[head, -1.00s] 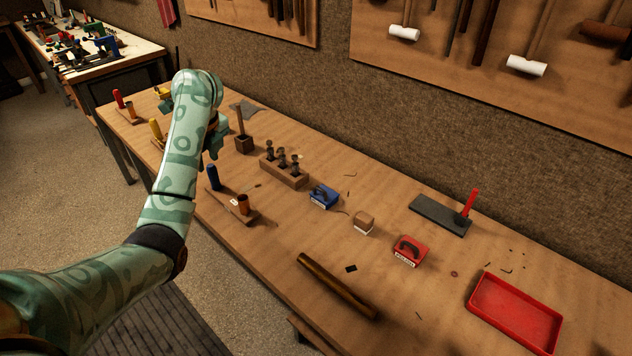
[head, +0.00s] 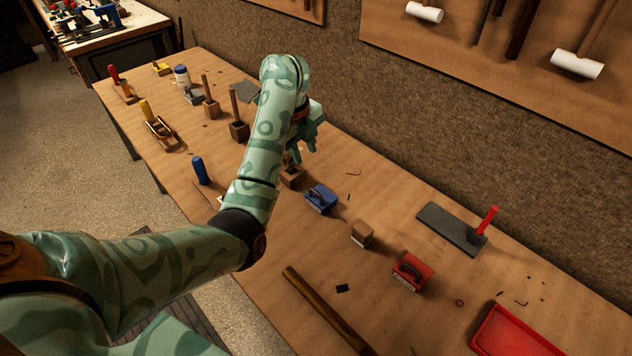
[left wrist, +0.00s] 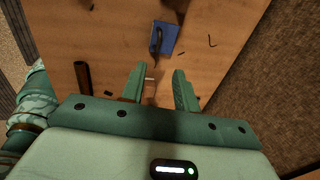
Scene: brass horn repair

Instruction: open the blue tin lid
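The blue tin (head: 321,198) sits on the workbench in the middle of the head view. It has a blue lid with a dark curved handle on top. It also shows at the top of the left wrist view (left wrist: 168,40), ahead of my fingers. My left gripper (head: 299,150) is above the bench, up and left of the tin in the head view. In the left wrist view my two fingers (left wrist: 157,74) are spread apart with a gap between them, not touching the tin. My right gripper is out of view.
A small wooden block (head: 362,234) and a red tin (head: 412,271) stand right of the blue tin. A brown rod (head: 325,310) lies near the front. A wooden holder (head: 291,178) is partly hidden by my arm. A grey slab (head: 450,228) lies near the wall.

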